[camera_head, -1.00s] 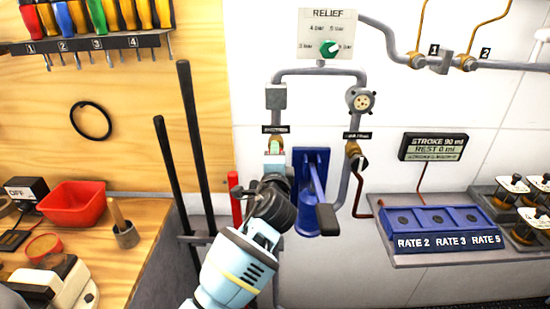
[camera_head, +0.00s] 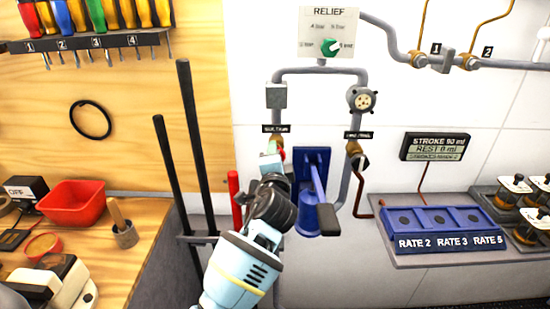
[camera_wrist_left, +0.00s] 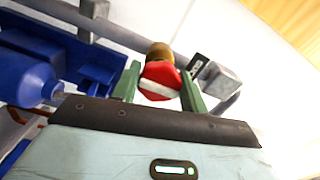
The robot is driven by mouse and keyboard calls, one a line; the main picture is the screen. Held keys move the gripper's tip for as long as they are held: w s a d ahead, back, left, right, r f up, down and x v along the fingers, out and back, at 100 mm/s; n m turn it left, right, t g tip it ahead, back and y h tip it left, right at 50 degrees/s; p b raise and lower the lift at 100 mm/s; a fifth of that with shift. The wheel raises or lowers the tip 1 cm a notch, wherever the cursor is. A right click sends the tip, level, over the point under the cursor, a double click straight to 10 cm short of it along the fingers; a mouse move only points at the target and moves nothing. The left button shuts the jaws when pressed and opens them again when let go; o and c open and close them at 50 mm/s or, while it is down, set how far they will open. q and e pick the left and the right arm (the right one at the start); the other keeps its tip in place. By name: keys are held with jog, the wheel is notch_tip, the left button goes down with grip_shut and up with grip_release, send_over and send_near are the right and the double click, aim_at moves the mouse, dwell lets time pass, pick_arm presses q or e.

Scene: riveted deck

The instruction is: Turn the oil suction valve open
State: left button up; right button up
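The oil suction valve shows as a red faceted knob (camera_wrist_left: 160,78) with a white stripe, below a brass fitting. In the head view a bit of the red knob (camera_head: 282,154) shows at the left pipe, under a small dark label (camera_head: 275,128). My left gripper (camera_wrist_left: 160,84) has one green finger on each side of the knob, and both look pressed against its sides. In the head view my left gripper (camera_head: 270,162) reaches up to the valve and hides most of it. My right gripper is in neither view.
A blue lever unit (camera_head: 311,175) stands close to the right of the valve. Another brass valve (camera_head: 354,148) is on the right pipe. Dark upright bars (camera_head: 196,145) stand left of my arm. A blue button box (camera_head: 443,230) sits on a shelf.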

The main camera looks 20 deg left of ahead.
pick_arm(q)
jog(key=o, duration=0.4)
jog(key=shift+o, duration=0.2)
jog(key=v, duration=0.8)
